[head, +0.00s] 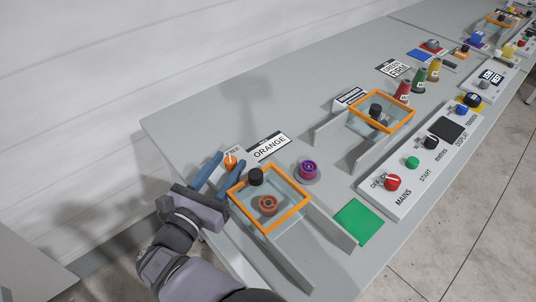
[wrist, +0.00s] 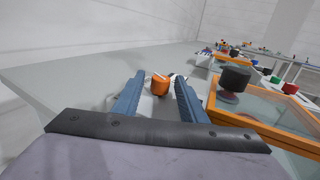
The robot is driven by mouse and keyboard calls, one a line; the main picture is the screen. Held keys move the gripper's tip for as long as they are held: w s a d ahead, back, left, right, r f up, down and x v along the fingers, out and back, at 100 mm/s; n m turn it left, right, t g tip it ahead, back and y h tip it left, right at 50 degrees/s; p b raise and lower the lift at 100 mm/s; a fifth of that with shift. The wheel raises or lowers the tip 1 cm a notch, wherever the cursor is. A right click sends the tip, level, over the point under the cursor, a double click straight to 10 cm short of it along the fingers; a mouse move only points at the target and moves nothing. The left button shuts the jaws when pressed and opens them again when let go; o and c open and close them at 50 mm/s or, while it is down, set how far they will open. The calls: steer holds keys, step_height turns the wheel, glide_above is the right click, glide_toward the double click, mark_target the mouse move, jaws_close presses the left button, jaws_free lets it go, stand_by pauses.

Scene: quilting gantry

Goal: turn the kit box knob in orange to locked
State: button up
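The kit box knob, an orange knob (head: 230,160) with a white pointer mark, stands at the back left of the orange-framed lid by the ORANGE sign (head: 268,146). It also shows in the wrist view (wrist: 160,84). My gripper (head: 221,174) is open, its two blue fingers reaching toward the knob. In the wrist view the knob lies between the fingertips (wrist: 160,82), with a gap visible on both sides. The label beside the knob is partly covered by a finger, and I cannot read the knob's setting.
The orange-framed glass lid (head: 300,193) with a black knob (head: 256,176) is close on the right of my gripper. A green square (head: 358,222) and a control panel (head: 378,206) lie further right. The table's back left is clear.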

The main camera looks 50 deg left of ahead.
steer(key=shift+f+m+h+b, duration=0.15)
steer(key=shift+m+h+b, duration=0.15)
steer(key=shift+m+h, duration=0.25)
